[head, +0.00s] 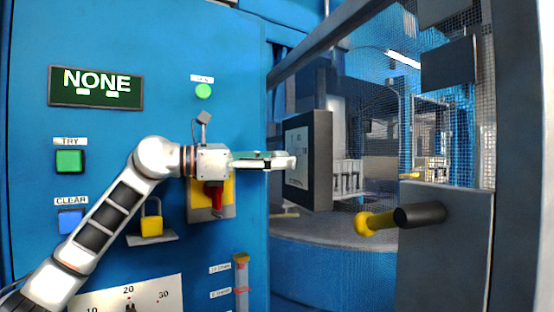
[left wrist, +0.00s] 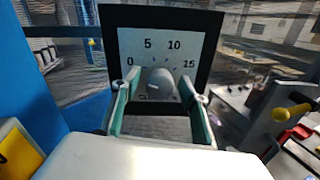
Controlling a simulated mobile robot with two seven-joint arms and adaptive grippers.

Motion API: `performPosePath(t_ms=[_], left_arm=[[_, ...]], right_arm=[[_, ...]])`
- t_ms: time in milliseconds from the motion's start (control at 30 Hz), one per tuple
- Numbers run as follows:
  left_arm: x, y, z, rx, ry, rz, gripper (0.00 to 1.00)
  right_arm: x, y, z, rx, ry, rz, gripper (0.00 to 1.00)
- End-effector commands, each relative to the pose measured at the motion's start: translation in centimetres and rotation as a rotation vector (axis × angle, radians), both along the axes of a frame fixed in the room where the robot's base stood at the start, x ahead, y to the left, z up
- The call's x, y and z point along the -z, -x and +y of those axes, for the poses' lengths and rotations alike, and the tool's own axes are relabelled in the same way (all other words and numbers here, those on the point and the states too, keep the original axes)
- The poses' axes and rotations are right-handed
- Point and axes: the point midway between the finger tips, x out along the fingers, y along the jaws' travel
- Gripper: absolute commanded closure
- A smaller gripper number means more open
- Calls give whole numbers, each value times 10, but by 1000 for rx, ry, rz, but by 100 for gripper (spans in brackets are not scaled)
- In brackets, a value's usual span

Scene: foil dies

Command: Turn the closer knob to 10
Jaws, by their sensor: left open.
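A dial plate (left wrist: 195,47) marked 0, 5, 10 and 15 sits in a dark square frame; in the head view the framed box (head: 321,160) is seen edge-on, right of the blue cabinet. A grey knob (left wrist: 160,84) stands out from the plate's middle. A short light mark shows on the knob, but I cannot tell which number it points to. My left gripper (head: 291,162) reaches the dial from the left. In the left wrist view its open fingers (left wrist: 158,84) lie either side of the knob; contact is unclear. My right gripper is out of view.
The blue cabinet (head: 235,60) carries a NONE display (head: 96,87), green (head: 70,161) and blue buttons, a padlock (head: 151,225), a red switch (head: 214,196) and a second dial (head: 130,295) marked 10, 20, 30. A yellow-and-black handle (head: 376,222) juts out right of the framed box.

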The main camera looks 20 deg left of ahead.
Motion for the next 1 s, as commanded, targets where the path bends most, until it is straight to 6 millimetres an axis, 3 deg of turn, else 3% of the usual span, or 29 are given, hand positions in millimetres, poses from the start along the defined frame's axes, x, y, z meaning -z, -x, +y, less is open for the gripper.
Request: performPosePath(t_ms=[267,400,433,1000], left_arm=[[0,-1,-2,0,0,0,56],[0,-1,-2,0,0,0,92],[0,-1,-2,0,0,0,95],[-2,0,-1,-1,-87,-119,95]], right_arm=[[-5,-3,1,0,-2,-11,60],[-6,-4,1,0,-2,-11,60],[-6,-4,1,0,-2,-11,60],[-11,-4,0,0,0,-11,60]])
